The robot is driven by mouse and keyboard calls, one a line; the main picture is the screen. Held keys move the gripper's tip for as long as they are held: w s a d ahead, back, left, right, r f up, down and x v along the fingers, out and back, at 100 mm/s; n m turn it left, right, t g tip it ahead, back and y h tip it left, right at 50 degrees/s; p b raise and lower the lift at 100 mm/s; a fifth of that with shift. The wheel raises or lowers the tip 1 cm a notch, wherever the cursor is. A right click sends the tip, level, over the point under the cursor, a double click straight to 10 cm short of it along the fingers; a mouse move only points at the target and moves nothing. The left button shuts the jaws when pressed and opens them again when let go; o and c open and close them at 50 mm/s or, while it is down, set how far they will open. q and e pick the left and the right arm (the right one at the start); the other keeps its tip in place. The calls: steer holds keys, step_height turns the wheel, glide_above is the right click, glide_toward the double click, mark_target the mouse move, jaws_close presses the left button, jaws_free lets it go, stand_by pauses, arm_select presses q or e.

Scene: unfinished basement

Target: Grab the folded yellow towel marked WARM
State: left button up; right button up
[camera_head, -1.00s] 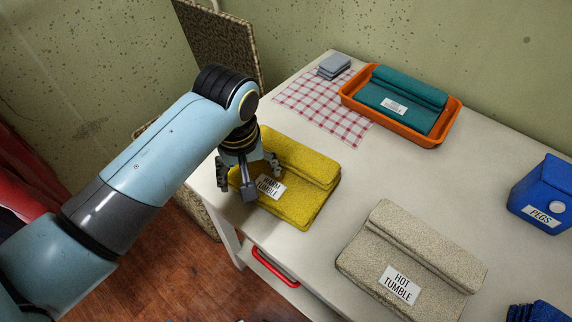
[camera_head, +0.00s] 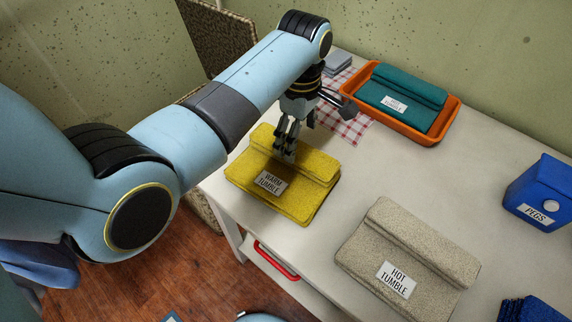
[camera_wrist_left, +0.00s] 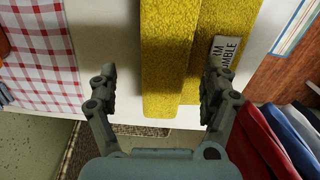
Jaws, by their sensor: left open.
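The folded yellow towel (camera_head: 304,199) lies on the white table, near its left edge. Its white label reads WARM TUMBLE. My left gripper (camera_head: 289,150) is over the towel's raised back fold and hides part of it. In the left wrist view, the yellow towel (camera_wrist_left: 167,60) runs between the open fingers of my left gripper (camera_wrist_left: 161,69). One finger is beside the towel's edge and the other is by the label. I cannot tell whether they touch the towel. My right gripper is not in view.
A beige HOT TUMBLE towel (camera_head: 405,250) lies in front on the table (camera_head: 375,185). A teal towel (camera_head: 415,90) sits in an orange tray (camera_head: 433,137) at the back. A checked cloth (camera_head: 345,127) is behind my gripper. A blue PEGS box (camera_head: 541,190) stands at right.

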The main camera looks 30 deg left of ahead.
mark_target(282, 169)
arm_select(q)
steer(key=f, duration=0.2)
steer(key=a+f, duration=0.1)
steer(key=f, duration=0.1)
steer(key=shift+s, duration=0.3)
steer(key=shift+d+f, duration=0.1)
steer(key=shift+f, duration=0.2)
steer(key=shift+c, duration=0.3)
steer(key=c, duration=1.4)
